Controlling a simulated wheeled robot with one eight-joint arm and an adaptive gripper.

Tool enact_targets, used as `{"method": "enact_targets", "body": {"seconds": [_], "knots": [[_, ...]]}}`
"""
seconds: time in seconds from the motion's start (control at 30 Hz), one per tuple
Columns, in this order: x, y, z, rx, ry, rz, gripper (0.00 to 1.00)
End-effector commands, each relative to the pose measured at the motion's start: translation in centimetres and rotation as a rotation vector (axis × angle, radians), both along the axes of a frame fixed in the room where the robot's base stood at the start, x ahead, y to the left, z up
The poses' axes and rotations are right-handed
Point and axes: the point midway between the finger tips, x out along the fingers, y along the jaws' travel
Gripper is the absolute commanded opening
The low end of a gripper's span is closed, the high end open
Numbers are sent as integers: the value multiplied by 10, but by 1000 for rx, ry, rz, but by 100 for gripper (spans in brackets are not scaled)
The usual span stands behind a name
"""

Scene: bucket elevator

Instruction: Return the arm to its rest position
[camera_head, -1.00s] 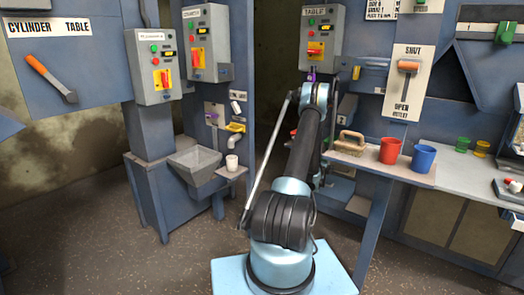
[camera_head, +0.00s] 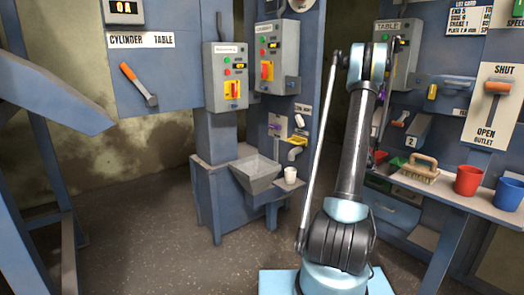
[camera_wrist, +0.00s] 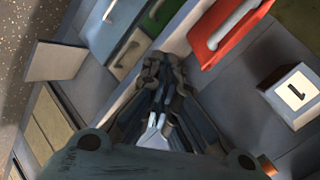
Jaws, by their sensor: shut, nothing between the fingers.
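My arm (camera_head: 355,150) stands raised in the head view, a dark upper link with pale blue joints and a thin silver rod beside it. Its end is mostly hidden behind the link. In the wrist view, my gripper (camera_wrist: 163,72) has its dark fingers together and nothing between them. It points toward a blue-grey bench with drawers, apart from any object that I can make out as held.
A shelf at right bears a brush (camera_head: 420,168), a red cup (camera_head: 468,181) and a blue cup (camera_head: 508,194). A grey hopper (camera_head: 254,174) and white cup (camera_head: 290,174) are left of my arm.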

Motion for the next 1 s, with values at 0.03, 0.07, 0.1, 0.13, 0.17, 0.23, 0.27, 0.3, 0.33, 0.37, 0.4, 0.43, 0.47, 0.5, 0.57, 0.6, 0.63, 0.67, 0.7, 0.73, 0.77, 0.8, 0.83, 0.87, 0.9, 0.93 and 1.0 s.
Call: {"method": "enact_targets", "body": {"seconds": [0.03, 0.07, 0.1, 0.13, 0.17, 0.23, 0.27, 0.3, 0.33, 0.37, 0.4, 0.43, 0.47, 0.5, 0.57, 0.6, 0.63, 0.67, 0.7, 0.73, 0.77, 0.8, 0.83, 0.87, 0.9, 0.93, 1.0], "knots": [[-5, 11, 11, -5, 26, 22, 0], [-8, 16, 16, -8, 44, 36, 0], [-13, 24, 24, -14, 67, 55, 0], [-16, 30, 29, -20, 85, 71, 0], [-19, 36, 34, -22, 103, 85, 0], [-28, 49, 46, -31, 142, 121, 0], [-32, 55, 50, -36, 160, 137, 0], [-37, 63, 56, -41, 182, 157, 0], [-41, 69, 61, -45, 199, 175, 0], [-46, 75, 65, -48, 216, 191, 0], [-52, 83, 71, -53, 238, 213, 0], [-56, 89, 75, -58, 255, 230, 0], [-61, 95, 79, -62, 271, 247, 0], [-67, 104, 84, -66, 294, 271, 0], [-78, 116, 91, -75, 325, 307, 0], [-85, 124, 95, -80, 347, 332, 0], [-91, 131, 98, -84, 363, 350, 0], [-96, 137, 102, -88, 379, 369, 0], [-103, 145, 106, -94, 399, 395, 0], [-109, 151, 108, -97, 415, 415, 0], [-115, 157, 111, -102, 430, 434, 0], [-123, 165, 114, -107, 450, 460, 0], [-129, 172, 117, -111, 466, 481, 0], [-135, 178, 119, -116, 480, 501, 0], [-144, 186, 122, -122, 500, 528, 0], [-150, 191, 124, -125, 515, 549, 0], [-166, 205, 128, -136, 548, 598, 0]]}}
